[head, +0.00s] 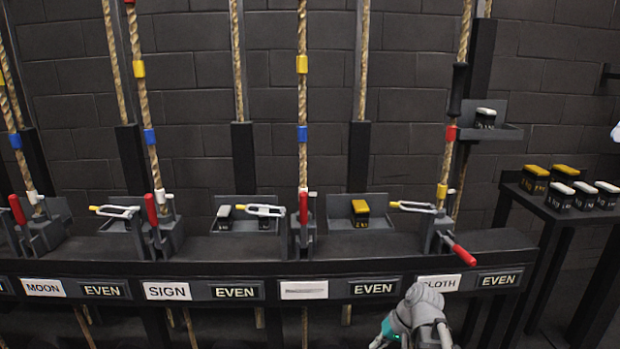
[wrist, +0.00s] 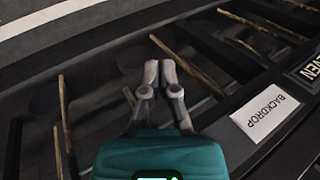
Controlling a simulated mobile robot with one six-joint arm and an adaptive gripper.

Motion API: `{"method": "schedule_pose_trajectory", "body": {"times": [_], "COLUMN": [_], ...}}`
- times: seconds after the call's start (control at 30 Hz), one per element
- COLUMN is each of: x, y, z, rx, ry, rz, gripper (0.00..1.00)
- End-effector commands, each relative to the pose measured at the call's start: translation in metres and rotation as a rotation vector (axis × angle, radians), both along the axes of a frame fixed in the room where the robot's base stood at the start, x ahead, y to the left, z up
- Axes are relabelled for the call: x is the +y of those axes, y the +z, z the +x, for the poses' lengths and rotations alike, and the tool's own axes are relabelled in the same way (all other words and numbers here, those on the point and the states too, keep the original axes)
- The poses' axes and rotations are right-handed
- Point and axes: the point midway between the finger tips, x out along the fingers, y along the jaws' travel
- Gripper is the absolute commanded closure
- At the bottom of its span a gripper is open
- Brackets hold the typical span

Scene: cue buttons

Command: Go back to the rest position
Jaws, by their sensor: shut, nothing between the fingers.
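My gripper (wrist: 160,68) shows in the wrist view with its two grey fingers close together and nothing between them. It points at the dark floor and rope lines beyond the rail, touching nothing that I can see. In the head view my grey and teal arm (head: 418,308) is at the bottom edge, right of centre, in front of the rail and partly covering the CLOTH label (head: 440,283). The fingertips cannot be made out clearly there.
A long black rail (head: 270,248) carries levers, including a red-handled one (head: 464,255) leaning forward at right. Ropes rise behind it. A side table (head: 540,206) at right holds several weights. A BACKDROP label (wrist: 265,117) is right of my gripper in the wrist view.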

Motion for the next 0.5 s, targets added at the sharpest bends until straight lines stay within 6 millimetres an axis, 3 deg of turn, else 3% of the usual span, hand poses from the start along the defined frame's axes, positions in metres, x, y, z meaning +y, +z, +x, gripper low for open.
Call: {"method": "schedule_pose_trajectory", "body": {"times": [0.2, 0.5], "x": [0.008, 0.006], "y": [-0.007, -0.007], "z": [-0.029, -0.047], "rx": [0.045, 0.058], "ry": [0.025, 0.036], "rz": [-0.237, -0.434], "gripper": [1.00, 1.00]}}
